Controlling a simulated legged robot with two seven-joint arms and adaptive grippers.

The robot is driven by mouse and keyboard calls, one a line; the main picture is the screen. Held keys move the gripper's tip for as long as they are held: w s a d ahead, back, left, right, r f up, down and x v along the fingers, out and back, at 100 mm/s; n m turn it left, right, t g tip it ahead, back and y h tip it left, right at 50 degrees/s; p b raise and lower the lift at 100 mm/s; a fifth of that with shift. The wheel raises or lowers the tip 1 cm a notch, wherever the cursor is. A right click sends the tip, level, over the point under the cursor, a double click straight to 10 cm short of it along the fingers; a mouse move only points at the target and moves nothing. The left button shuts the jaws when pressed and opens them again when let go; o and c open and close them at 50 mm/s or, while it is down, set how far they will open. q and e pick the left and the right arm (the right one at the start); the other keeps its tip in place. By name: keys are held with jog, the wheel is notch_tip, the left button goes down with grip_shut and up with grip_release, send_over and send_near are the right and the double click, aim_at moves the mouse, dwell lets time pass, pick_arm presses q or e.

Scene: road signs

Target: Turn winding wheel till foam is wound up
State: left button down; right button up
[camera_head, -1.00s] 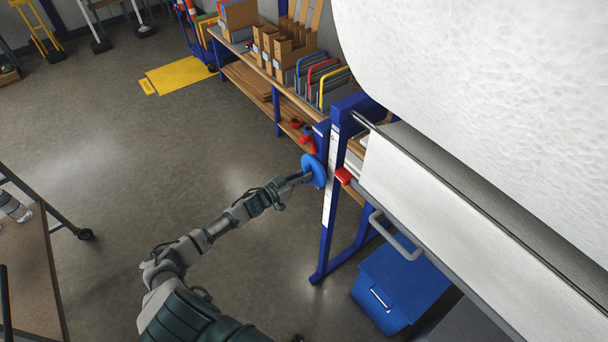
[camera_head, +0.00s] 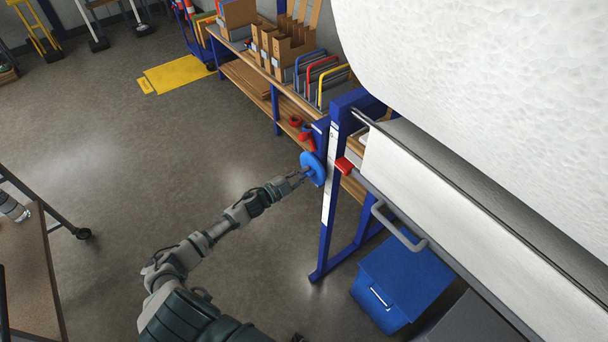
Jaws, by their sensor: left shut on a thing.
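The blue winding wheel (camera_head: 314,167) sits on the left side of a blue frame (camera_head: 331,195). My left gripper (camera_head: 301,176) is at the wheel and shut on it; its fingertips are small and partly hidden against the wheel. The white foam (camera_head: 490,90) is a big roll at the top right. A white sheet (camera_head: 440,190) shows below the roll, behind a metal bar. My right gripper does not show.
A red block (camera_head: 345,165) sits on the frame beside the wheel. A grey handle (camera_head: 398,228) sticks out below the sheet, above a blue bin (camera_head: 400,285). A wooden shelf bench (camera_head: 250,85) stands behind. A brown table (camera_head: 28,270) is at the left. The floor between is clear.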

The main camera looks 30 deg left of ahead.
pick_arm(q)
jog(key=m+b, duration=0.1)
jog(key=m, duration=0.2)
jog(key=f+m+b, duration=0.1)
jog(key=m, duration=0.3)
jog(key=m+b, duration=0.2)
jog(key=m, duration=0.2)
jog(key=shift+s+d+f, duration=0.1)
jog(key=shift+s+f, duration=0.05)
jog(key=shift+f, duration=0.15)
dwell(0.4)
jog(key=c, duration=1.2)
grip_release()
jog(key=shift+r, duration=0.1)
jog(key=shift+r, duration=0.1)
jog(key=v, duration=1.2)
